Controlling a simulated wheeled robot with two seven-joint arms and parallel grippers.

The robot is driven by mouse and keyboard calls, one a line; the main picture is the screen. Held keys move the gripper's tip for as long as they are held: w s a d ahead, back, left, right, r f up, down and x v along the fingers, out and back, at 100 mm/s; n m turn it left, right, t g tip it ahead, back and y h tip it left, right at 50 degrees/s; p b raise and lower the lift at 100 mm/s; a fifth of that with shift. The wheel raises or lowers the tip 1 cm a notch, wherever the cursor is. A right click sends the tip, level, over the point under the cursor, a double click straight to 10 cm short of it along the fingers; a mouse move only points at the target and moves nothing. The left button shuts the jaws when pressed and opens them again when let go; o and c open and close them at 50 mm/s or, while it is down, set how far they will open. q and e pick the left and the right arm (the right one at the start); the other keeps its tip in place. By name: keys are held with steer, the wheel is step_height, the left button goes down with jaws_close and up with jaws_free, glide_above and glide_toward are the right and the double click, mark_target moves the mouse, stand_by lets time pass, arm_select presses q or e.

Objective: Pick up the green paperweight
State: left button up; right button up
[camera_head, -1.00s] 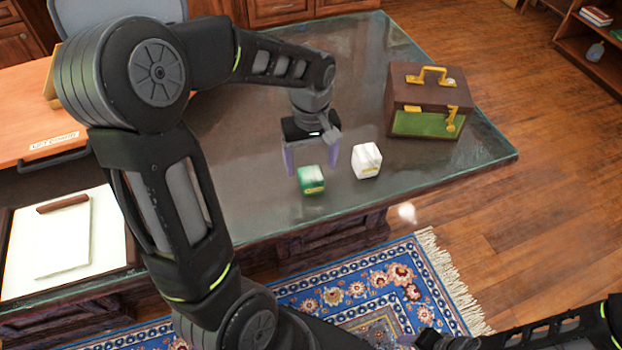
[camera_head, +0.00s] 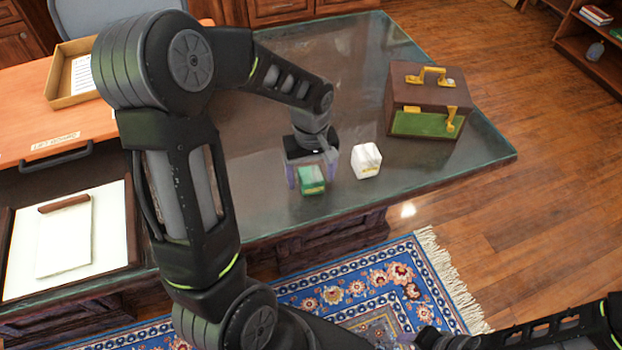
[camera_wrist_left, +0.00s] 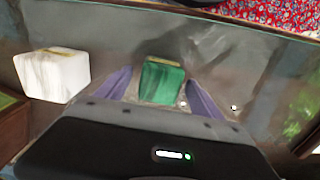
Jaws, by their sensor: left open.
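The green paperweight (camera_head: 311,180) is a small green block with a yellowish label, on the glass-topped desk. My left gripper (camera_head: 313,172) is open and low over the desk, with its fingers on either side of the paperweight. In the left wrist view the green paperweight (camera_wrist_left: 162,80) sits between the two purple fingers of the left gripper (camera_wrist_left: 161,88), with small gaps visible at its sides. The right arm shows at the bottom right of the head view, but its fingertips cannot be made out clearly.
A white block (camera_head: 366,161) stands just right of the paperweight, and also shows in the wrist view (camera_wrist_left: 53,74). A brown case (camera_head: 400,98) with brass handle and green front stands behind it. The desk's front edge is close.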

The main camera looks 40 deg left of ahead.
arm_select(q)
jaws_close()
stand_by(0.8)
